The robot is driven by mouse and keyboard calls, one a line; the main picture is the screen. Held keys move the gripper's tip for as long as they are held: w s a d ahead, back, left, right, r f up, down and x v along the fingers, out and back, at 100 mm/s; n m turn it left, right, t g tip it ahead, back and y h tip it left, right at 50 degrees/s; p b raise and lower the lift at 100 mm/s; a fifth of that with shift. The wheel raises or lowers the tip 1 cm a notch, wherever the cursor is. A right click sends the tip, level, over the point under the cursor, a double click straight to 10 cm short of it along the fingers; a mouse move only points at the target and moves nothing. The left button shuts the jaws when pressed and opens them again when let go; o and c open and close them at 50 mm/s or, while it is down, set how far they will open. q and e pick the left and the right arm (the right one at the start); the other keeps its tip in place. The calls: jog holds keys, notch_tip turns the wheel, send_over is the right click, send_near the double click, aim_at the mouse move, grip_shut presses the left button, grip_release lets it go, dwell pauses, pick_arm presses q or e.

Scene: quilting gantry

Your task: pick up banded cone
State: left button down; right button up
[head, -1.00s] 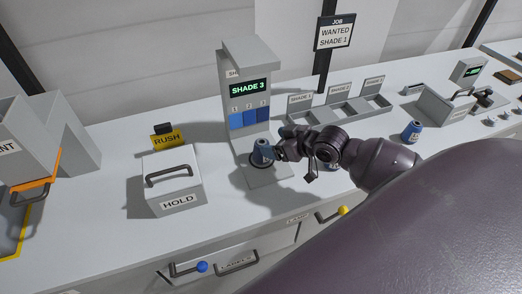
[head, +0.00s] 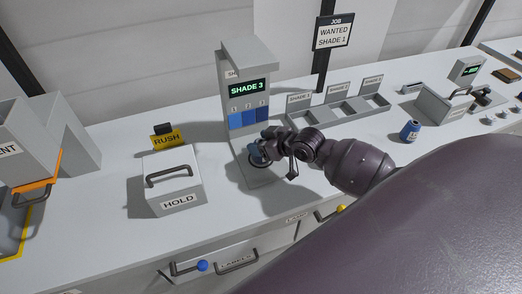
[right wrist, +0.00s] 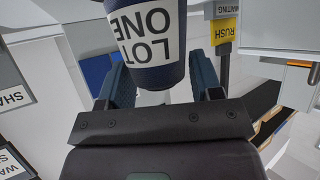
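A blue cone (head: 257,155) stands at the foot of the grey shade reader (head: 262,104), on or just over its round pad. In the right wrist view the cone (right wrist: 150,72) is dark blue with a white LOT ONE label band, seen upside down. My right gripper (head: 264,146) is at the cone, coming from the right. Its fingers (right wrist: 161,82) flank the cone on both sides, with little or no gap. Whether they press on it cannot be told. The cone's upper part is partly hidden by the gripper. My left gripper is not in view.
The reader shows SHADE 3; a sign (head: 334,32) reads WANTED SHADE 1. A HOLD box (head: 178,201) with a handle stands left of the reader, below a RUSH tag (head: 166,139). Labelled shade bins (head: 346,119) stand behind my arm. Another blue cone (head: 410,131) is farther right.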

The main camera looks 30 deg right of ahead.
jog(key=c, duration=0.7)
jog(key=shift+o, duration=0.2)
notch_tip(320, 180, up, 10)
jog(key=shift+w+r+b, duration=0.1)
jog(key=shift+r+b, duration=0.05)
jog(key=shift+b, duration=0.15)
